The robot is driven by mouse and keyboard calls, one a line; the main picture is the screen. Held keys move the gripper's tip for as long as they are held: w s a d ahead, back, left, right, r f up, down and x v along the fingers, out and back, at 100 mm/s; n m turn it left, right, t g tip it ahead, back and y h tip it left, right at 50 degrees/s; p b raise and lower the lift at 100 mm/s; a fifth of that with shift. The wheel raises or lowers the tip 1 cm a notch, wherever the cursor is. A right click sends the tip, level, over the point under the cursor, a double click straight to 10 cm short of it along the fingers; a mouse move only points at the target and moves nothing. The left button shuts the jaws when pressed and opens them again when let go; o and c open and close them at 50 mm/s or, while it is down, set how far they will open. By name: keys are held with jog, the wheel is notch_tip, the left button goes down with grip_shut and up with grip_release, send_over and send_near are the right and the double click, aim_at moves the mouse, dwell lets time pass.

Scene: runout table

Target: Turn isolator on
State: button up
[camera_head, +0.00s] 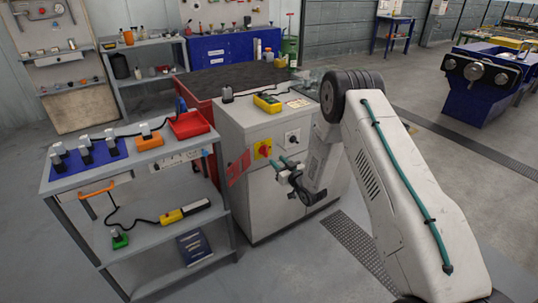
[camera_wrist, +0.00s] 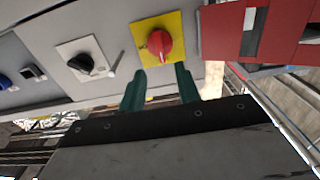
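The isolator is a red rotary knob on a yellow plate (camera_head: 263,149), on the front of a grey cabinet (camera_head: 245,205). In the wrist view the red knob (camera_wrist: 160,44) shows near the top centre, its grip ridge close to upright in that picture. My gripper (camera_head: 285,168) is in front of the cabinet, just below and to the right of the isolator in the head view. Its two teal fingers (camera_wrist: 160,80) are apart with nothing between them. In the wrist view the tips overlap the plate's lower edge; I cannot tell whether they touch it.
A black knob on a white plate (camera_head: 292,139) is beside the isolator. A yellow device (camera_head: 267,103) lies on top. A grey shelf cart (camera_head: 150,222) with tools stands at left.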

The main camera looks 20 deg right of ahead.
aim_at(267, 152)
jog(key=x, duration=0.7)
jog(key=shift+w+a+f, duration=0.1)
jog(key=shift+w+f, duration=0.05)
jog(key=shift+w, duration=0.15)
jog(key=shift+c, duration=0.3)
grip_shut()
